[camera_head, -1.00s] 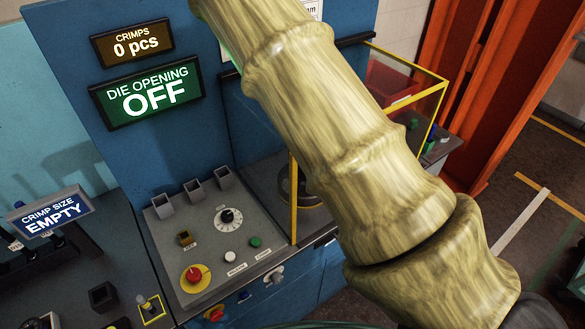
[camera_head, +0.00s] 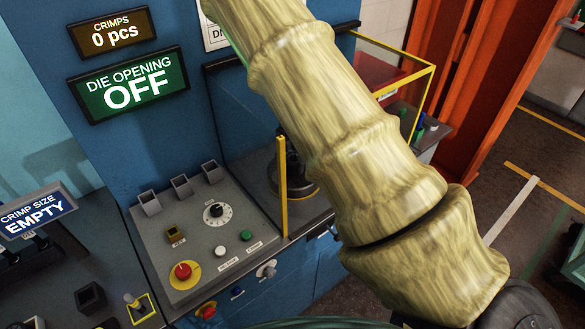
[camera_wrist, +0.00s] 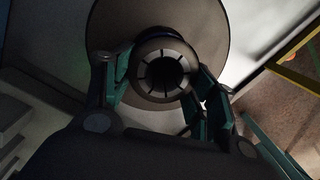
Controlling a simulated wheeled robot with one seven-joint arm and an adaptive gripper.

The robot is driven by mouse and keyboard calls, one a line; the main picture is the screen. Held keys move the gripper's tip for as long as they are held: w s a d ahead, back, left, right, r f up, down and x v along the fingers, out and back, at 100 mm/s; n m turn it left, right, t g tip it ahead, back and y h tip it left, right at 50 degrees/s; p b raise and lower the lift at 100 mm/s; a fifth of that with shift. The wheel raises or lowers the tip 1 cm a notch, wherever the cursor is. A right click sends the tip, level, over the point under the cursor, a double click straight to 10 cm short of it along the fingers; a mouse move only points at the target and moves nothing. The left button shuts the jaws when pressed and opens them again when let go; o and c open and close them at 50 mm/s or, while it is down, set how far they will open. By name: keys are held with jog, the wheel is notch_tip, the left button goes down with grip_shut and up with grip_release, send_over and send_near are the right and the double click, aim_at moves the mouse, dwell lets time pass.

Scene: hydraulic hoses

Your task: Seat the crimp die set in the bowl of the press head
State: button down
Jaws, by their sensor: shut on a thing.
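The crimp die set (camera_wrist: 144,72), a dark ring of segments with slits around a central hole, shows in the wrist view between the teal fingers of my gripper (camera_wrist: 160,84). My gripper is shut on it. Behind it lies a wide round brownish disc (camera_wrist: 212,42), which looks like part of the press head; the gap between them cannot be judged. In the head view the dark round press head (camera_head: 292,180) stands in the press bay, partly hidden by my arm. The bowl's inside is hidden, and my gripper is out of the head view.
A yellow guard post (camera_head: 282,187) stands beside the press head, and a yellow-framed guard (camera_head: 432,85) lies behind my arm. A control panel (camera_head: 195,240) is to the left. The sign (camera_head: 133,86) reads "DIE OPENING OFF"; another (camera_head: 38,212) reads "CRIMP SIZE EMPTY".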

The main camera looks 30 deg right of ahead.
jog(key=shift+w+f+b, duration=0.25)
jog(key=shift+f+b, duration=0.2)
jog(key=shift+f, duration=0.75)
jog(key=shift+s+r, duration=0.2)
jog(key=shift+w+f, duration=0.1)
jog(key=shift+f, duration=0.2)
jog(key=shift+f, duration=0.2)
jog(key=c, duration=0.7)
grip_release()
jog(key=shift+s, duration=0.25)
jog(key=shift+o, duration=1.1)
jog(key=shift+w+f, duration=0.1)
jog(key=shift+f, duration=0.1)
jog(key=shift+w+r, duration=0.1)
jog(key=shift+r, duration=0.1)
